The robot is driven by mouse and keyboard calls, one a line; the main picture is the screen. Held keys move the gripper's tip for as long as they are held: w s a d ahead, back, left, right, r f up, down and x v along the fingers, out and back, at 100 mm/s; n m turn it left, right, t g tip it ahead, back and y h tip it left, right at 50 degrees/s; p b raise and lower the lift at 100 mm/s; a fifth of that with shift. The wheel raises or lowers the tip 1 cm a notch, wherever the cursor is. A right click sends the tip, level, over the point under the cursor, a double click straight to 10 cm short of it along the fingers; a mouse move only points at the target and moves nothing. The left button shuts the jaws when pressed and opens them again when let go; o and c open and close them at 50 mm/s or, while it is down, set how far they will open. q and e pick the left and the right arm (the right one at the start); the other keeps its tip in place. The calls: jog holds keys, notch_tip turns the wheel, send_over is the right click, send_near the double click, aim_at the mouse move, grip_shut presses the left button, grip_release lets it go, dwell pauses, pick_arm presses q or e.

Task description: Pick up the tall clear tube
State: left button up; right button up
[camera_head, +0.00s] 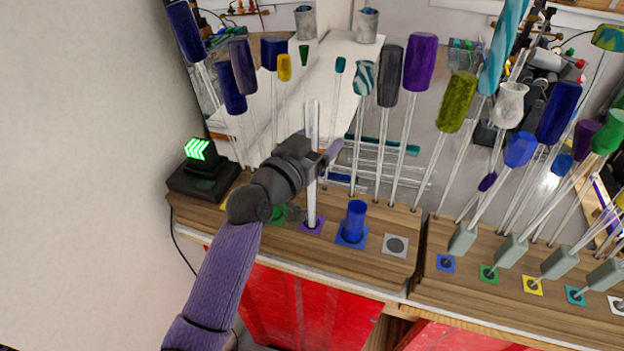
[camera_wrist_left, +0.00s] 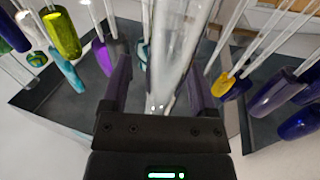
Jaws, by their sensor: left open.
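The tall clear tube (camera_head: 311,207) stands upright on a purple square on the wooden board. My left gripper (camera_head: 327,157) is at the tube's middle height, with its arm coming in from the lower left. In the left wrist view my left gripper (camera_wrist_left: 160,90) is open, with one dark purple finger on each side of the clear tube (camera_wrist_left: 172,50). The tube shows between the fingers with a gap on each side. In the head view the wrist and jaw hide part of the tube. My right gripper is in neither view.
A short blue tube (camera_head: 357,219) stands on a blue square just right of the clear tube. A grey square (camera_head: 395,245) is empty. Several coloured-tipped glass rods stand behind. A black device with a green light (camera_head: 197,150) sits at left.

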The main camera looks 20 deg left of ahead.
pick_arm(q)
grip_shut()
dwell(0.5)
